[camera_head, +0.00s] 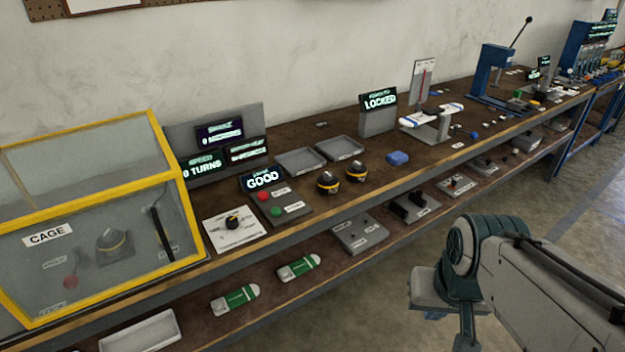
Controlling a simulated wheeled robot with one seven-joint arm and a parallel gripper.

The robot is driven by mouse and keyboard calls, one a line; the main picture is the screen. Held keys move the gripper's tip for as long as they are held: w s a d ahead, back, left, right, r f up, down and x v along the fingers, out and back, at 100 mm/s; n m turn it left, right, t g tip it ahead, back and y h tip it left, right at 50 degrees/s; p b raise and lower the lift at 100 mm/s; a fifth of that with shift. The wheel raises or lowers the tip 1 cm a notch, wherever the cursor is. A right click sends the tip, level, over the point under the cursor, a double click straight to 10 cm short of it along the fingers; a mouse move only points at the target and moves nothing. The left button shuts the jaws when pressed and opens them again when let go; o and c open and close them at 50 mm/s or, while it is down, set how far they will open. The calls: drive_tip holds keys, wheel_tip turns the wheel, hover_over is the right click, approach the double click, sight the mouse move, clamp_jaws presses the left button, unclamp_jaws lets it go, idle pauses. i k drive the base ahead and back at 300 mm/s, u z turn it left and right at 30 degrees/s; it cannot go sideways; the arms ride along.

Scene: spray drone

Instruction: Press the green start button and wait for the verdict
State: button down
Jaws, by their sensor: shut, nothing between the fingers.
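The green button (276,211) sits on a small dark panel (291,205) on the bench, to the right of the white dial card. A red button (264,196) is just behind it on the same panel. A small display (262,178) behind the panel reads "GOOD". Nothing touches the green button. Part of my arm shows at the lower right, off the bench's front side, well apart from the panel. My gripper's fingers are not in view.
A yellow-framed cage (92,172) stands left of the panel. Readout screens (203,165) stand behind, one reading "0 TURNS". Grey trays (300,160) and two dark domed parts with yellow bands (328,182) are to the right. A lower shelf holds green-and-white items (235,299).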

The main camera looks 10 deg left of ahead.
sight(275, 211)
drive_tip(key=u, duration=0.15)
drive_tip(key=i, duration=0.9)
drive_tip(key=u, duration=0.65)
